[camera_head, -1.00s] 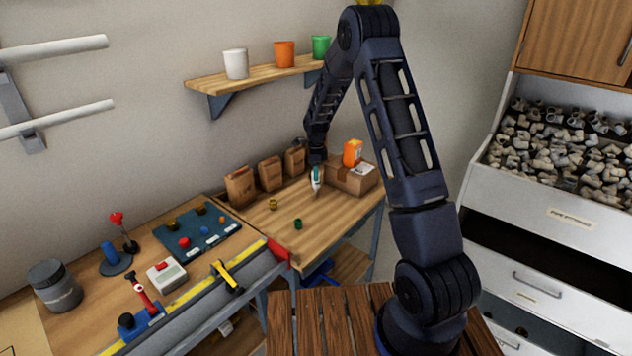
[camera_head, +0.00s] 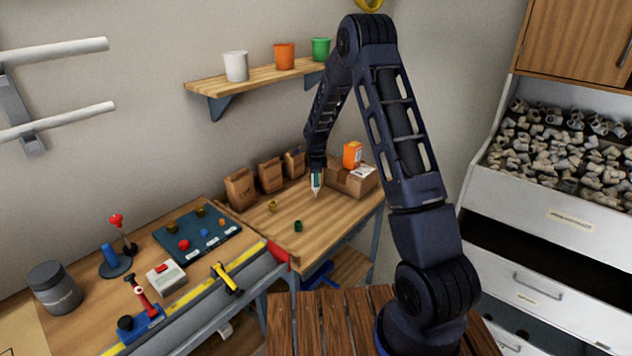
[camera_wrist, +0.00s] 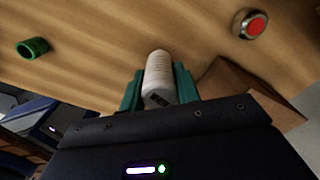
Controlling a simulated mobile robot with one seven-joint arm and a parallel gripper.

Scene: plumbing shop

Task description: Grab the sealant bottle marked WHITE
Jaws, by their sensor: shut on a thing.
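A slim white bottle (camera_wrist: 159,72) stands out between the two teal fingers of my gripper (camera_wrist: 160,90) in the wrist view. The fingers are shut on its sides. A dark mark shows on the bottle near the fingers, but I cannot read it. In the head view my gripper (camera_head: 317,176) points down over the right part of the wooden bench, and the white bottle (camera_head: 316,187) shows small at the fingers. I cannot tell whether the bottle touches the bench.
A cardboard box (camera_head: 340,181) with an orange container (camera_head: 352,154) on it stands close right of my gripper. Brown paper bags (camera_head: 270,174) stand behind to the left. A green ring (camera_head: 298,226) and a brass-coloured fitting (camera_head: 272,206) lie on the bench. A shelf (camera_head: 250,82) hangs above.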

